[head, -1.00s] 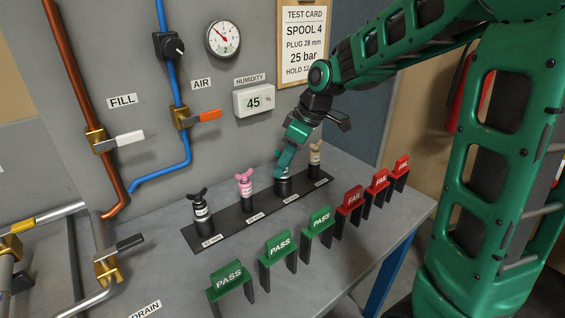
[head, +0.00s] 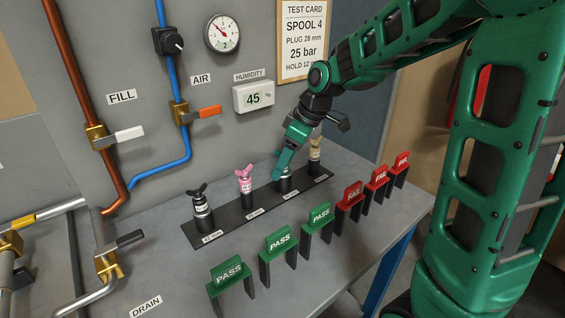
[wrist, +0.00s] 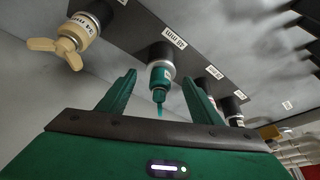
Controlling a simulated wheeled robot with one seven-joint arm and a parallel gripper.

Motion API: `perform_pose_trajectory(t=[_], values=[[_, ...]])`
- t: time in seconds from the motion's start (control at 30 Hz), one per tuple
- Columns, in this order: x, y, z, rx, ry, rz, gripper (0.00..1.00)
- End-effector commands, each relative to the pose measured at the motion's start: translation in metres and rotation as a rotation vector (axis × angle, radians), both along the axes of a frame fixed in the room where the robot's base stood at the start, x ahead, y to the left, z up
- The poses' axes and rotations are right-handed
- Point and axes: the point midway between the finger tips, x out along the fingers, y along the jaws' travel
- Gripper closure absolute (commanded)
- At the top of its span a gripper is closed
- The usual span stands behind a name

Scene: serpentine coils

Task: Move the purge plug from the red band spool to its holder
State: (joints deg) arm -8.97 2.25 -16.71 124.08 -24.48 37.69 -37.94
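A long black holder rack (head: 228,222) lies on the bench with a row of winged plugs standing in it. A teal plug (wrist: 160,76) stands upright in the rack's third place from the left, and its white collar shows. My gripper (wrist: 158,82) is around this plug, with one finger on each side and a visible gap to both. In the head view my gripper (head: 284,170) comes down over that place and hides most of the plug. A black plug (head: 201,208), a pink plug (head: 245,186) and a tan plug (head: 314,152) fill the other places. I see no red band spool.
Green PASS tags (head: 279,240) and red FAIL tags (head: 353,195) stand along the bench's front. Pipes with a white FILL lever (head: 130,134) and an orange AIR lever (head: 207,111) run up the wall panel at left. A test card (head: 304,40) reads SPOOL 4, PLUG 28 mm.

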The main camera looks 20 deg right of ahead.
Motion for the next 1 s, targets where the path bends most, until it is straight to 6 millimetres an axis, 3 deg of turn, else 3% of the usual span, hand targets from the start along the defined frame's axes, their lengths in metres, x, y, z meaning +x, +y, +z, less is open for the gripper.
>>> perform_pose_trajectory(t=[0.23,0.7,1.0], values=[[-0.003,-0.004,0.015,0.001,-0.003,-0.001,0.41],[-0.022,-0.028,0.088,0.001,-0.002,0.000,0.41],[-0.026,-0.031,0.099,0.000,0.001,0.000,0.41]])
